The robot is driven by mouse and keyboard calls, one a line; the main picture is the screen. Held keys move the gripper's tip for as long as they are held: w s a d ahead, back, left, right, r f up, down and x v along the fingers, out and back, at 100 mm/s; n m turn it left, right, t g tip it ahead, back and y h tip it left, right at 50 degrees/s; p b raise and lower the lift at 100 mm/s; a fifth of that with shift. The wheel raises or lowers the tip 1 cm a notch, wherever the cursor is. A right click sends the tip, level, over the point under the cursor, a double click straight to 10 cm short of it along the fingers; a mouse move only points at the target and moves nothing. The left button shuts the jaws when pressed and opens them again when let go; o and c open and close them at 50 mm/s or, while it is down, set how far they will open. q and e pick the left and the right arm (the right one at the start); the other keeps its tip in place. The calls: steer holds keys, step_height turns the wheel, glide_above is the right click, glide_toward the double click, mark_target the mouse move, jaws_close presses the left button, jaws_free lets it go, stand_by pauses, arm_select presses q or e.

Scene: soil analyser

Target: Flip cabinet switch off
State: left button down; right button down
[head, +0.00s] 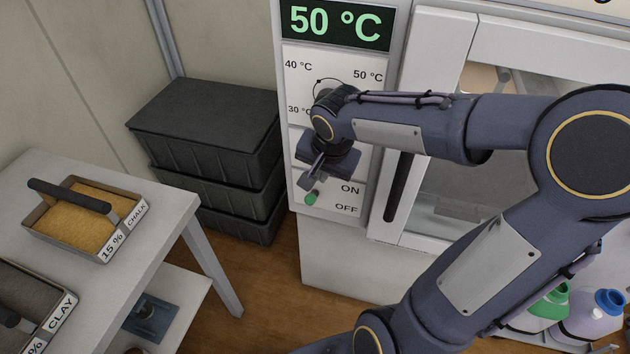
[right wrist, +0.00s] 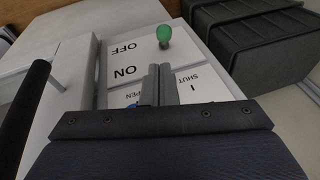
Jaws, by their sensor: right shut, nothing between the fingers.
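The cabinet switch is a small lever with a green knob (head: 311,198), low on the white control panel (head: 352,192) beside the ON and OFF labels. In the right wrist view, which shows the panel upside down, the green knob (right wrist: 164,36) is about level with OFF, slightly beyond it. My left gripper is not in view.
The display (head: 336,22) reads 50 °C above a dial partly hidden by my arm. A dark door handle (head: 398,187) is right of the panel. Stacked dark crates (head: 205,120) stand left of the cabinet. A white table (head: 165,215) holds a chalk tray (head: 128,225).

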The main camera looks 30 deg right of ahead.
mark_target(312, 198)
steer(key=shift+w+d+f+m, duration=0.1)
steer(key=shift+w+d+m, duration=0.1)
steer(key=shift+w+m, duration=0.35)
steer(key=shift+w, duration=0.1)
steer(key=b+x, duration=0.1)
steer(key=x, duration=0.9)
steer(key=shift+d, duration=0.1)
steer(key=shift+b, duration=0.3)
